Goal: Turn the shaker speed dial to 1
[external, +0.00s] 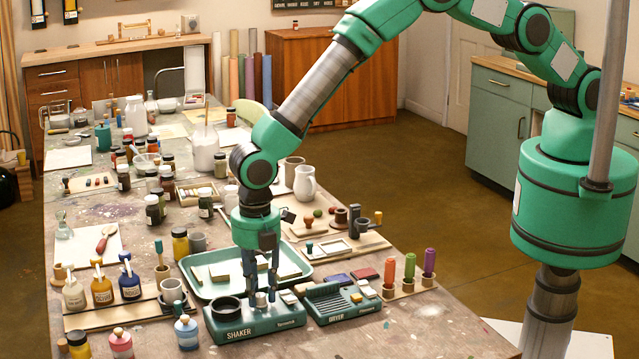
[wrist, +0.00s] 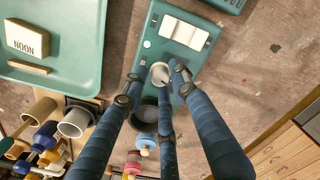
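The teal shaker (external: 238,330) stands near the front edge of the table. It carries a dark round cup holder (external: 226,306) on its left. In the wrist view, its pale round dial (wrist: 160,73) sits between the dark cup holder (wrist: 149,112) and a white rocker switch (wrist: 185,32). My gripper (external: 262,291) points straight down over the shaker. In the wrist view, its blue fingers (wrist: 155,82) are apart around the dial, with a visible gap on the left. I cannot tell whether any finger touches the dial. The dial's numbers are not readable.
A teal dryer (external: 338,309) stands close on the shaker's right. A teal tray (external: 192,262) with small blocks lies behind. Paint bottles (external: 187,333) stand to the left. Orange, green and purple sticks (external: 409,266) stand to the right. The front right table area is clear.

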